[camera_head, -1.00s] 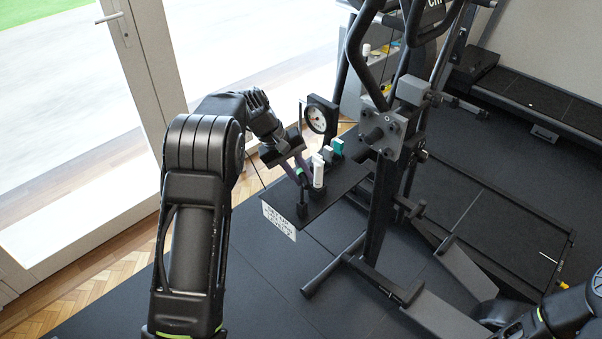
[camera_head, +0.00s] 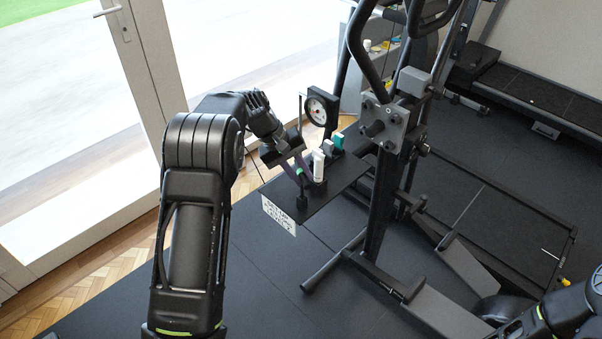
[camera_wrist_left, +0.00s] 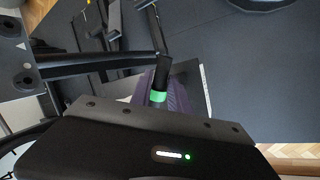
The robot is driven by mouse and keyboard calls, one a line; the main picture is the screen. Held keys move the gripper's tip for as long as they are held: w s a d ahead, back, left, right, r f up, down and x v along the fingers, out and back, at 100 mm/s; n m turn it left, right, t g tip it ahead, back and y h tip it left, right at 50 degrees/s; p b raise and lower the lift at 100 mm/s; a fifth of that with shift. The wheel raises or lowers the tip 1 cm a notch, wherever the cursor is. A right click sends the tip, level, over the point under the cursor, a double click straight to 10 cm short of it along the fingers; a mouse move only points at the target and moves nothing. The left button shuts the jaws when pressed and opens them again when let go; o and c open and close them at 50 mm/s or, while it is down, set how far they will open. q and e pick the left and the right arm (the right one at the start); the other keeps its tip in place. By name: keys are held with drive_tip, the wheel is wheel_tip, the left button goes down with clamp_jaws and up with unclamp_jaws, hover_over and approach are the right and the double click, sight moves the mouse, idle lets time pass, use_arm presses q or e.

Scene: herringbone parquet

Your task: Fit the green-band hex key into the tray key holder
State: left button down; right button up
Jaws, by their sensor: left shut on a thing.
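The green-band hex key (camera_head: 299,171) is between the fingers of my left gripper (camera_head: 297,167), above the near left corner of the black tray (camera_head: 335,186). Its green band (camera_wrist_left: 158,97) shows between the purple-grey fingers in the left wrist view. Most of the key is hidden by the fingers. A small black upright post (camera_head: 302,200), which looks like the key holder, stands at the tray edge just below the gripper. I cannot tell whether the key touches it or is inside it. My right arm shows at the lower right, its gripper out of frame.
A white cylinder (camera_head: 318,165), a teal-and-grey block (camera_head: 337,142) and a round dial gauge (camera_head: 317,111) stand on the tray close to the gripper. The exercise machine frame (camera_head: 378,190) rises to the right.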

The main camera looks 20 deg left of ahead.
use_arm(q)
drive_tip(key=shift+f+b, duration=0.35)
drive_tip(key=shift+f, duration=0.25)
drive_tip(key=c, duration=1.2)
unclamp_jaws()
drive_tip(key=shift+o, duration=0.2)
drive_tip(key=b+v, duration=0.1)
drive_tip(key=v, duration=0.7)
